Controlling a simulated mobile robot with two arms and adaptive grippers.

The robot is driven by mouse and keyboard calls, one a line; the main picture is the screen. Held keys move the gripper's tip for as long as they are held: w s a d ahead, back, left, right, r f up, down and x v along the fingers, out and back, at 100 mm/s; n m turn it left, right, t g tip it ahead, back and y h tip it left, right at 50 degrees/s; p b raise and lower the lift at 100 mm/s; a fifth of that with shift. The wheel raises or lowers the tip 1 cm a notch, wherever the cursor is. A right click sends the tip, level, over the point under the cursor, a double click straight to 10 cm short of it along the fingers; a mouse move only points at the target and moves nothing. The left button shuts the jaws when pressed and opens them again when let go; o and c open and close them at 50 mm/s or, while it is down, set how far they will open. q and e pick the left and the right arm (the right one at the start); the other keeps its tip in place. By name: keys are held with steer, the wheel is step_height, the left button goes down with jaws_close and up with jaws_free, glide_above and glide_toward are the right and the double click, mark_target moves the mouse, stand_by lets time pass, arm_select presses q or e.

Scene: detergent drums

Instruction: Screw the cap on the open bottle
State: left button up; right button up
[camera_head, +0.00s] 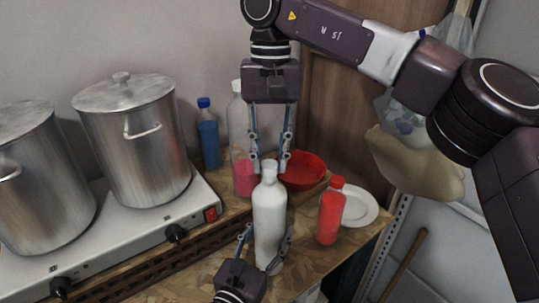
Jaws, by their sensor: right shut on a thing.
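A white bottle (269,215) stands upright on the table near the middle of the head view. A small white cap (269,166) is at its neck; whether it sits fully on the thread cannot be told. My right gripper (269,167) comes down from above, its fingers shut on the cap. My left gripper (268,236) comes in from the bottom with one finger on each side of the bottle's lower body, closed against it. The bottle's far side is hidden.
A red bottle (330,215) and a white plate (362,208) stand to the right. A red bowl (305,172), a clear bottle with pink liquid (243,178) and a blue bottle (208,140) are behind. Two steel pots (140,150) stand on a hob (120,238) at left.

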steer(key=shift+f, duration=0.5)
